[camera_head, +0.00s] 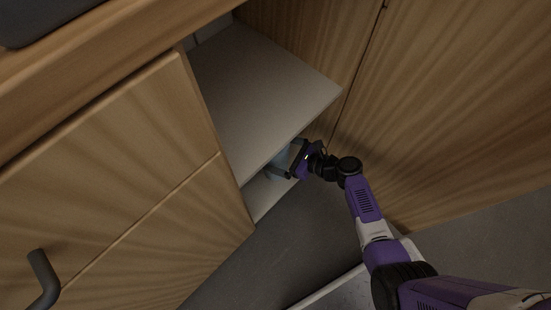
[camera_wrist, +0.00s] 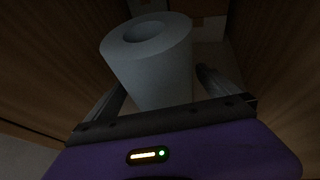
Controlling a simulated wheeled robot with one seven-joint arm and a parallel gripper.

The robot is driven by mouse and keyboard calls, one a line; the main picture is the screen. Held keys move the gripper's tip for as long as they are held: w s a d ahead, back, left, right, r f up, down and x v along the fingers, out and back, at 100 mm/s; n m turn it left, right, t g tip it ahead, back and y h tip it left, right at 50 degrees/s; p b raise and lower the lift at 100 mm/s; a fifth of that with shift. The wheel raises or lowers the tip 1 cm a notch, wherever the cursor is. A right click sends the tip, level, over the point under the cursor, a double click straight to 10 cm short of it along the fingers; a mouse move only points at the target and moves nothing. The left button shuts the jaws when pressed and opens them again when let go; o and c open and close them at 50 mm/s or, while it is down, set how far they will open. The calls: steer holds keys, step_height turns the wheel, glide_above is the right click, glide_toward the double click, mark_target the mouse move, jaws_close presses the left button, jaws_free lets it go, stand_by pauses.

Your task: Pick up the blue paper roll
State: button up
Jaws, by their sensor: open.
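The blue paper roll (camera_wrist: 152,68) stands in the wrist view, pale grey-blue in the dim light, with the hole in its top showing. It is between the two open fingers of my gripper (camera_wrist: 162,85), and its lower part is hidden behind the gripper body. I cannot tell whether the fingers touch it. In the head view my gripper (camera_head: 281,172) reaches into the lower compartment of a cupboard. A small light-blue part of the roll (camera_head: 281,160) shows there, under the shelf edge.
A pale shelf board (camera_head: 255,90) lies right above my gripper. Wooden cupboard walls stand close on both sides. A wooden door (camera_head: 430,100) is to the right, and a drawer front with a dark handle (camera_head: 43,280) is at the left. The dark floor (camera_head: 290,240) in front is clear.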

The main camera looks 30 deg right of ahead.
steer(key=shift+w+a+f, duration=0.15)
steer(key=shift+w+a, duration=0.1)
steer(key=shift+w, duration=0.15)
steer(key=c, duration=1.6)
